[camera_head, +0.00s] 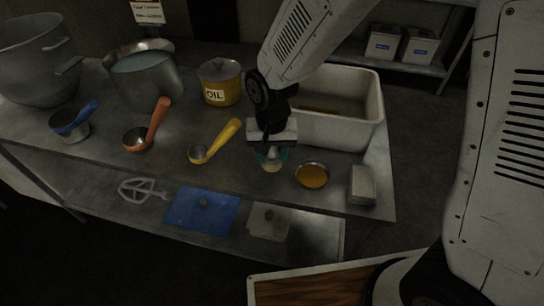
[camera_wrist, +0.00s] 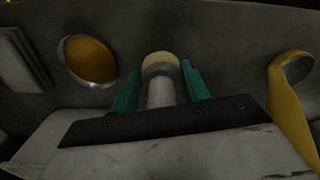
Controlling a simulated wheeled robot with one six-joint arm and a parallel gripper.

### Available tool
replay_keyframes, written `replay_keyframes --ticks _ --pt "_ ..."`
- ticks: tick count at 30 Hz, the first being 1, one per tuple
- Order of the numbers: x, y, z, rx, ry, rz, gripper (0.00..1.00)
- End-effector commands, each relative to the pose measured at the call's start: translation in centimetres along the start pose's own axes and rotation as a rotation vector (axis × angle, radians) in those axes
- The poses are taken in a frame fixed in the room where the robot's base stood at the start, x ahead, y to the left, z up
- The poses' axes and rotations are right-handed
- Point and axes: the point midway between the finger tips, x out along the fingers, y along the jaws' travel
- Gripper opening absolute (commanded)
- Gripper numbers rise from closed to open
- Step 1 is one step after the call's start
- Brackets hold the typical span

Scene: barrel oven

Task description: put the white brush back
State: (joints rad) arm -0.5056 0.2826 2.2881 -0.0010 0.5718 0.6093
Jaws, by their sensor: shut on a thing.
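My gripper (camera_head: 271,155) points down over the front part of the steel table (camera_head: 240,178), between the yellow-handled ladle (camera_head: 217,140) and a small bowl of amber liquid (camera_head: 312,175). In the wrist view its teal fingers (camera_wrist: 160,90) are shut on the white brush (camera_wrist: 161,94), one on each side of its pale shaft. The brush's round cream end points away from the wrist. In the head view only a small pale part of the brush (camera_head: 271,166) shows below the fingers. I cannot tell whether it touches the table.
A deep white tub (camera_head: 372,108) stands behind my gripper. A pale block (camera_head: 362,185) lies near the right edge. The orange ladle (camera_head: 158,122), blue-handled ladle (camera_head: 75,119), yellow oil pot (camera_head: 220,82) and large pots (camera_head: 38,65) stand left. A lower shelf holds a blue board (camera_head: 203,209).

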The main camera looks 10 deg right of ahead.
Motion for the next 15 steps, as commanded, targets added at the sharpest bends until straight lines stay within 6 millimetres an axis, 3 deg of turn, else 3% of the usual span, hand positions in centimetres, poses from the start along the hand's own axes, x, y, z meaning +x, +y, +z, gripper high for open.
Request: replay_keyframes --ticks 6,15 --pt "2.7 -0.3 0.2 -0.007 -0.002 0.001 0.28" --pt "2.8 -0.2 0.1 -0.004 0.000 0.000 0.28"
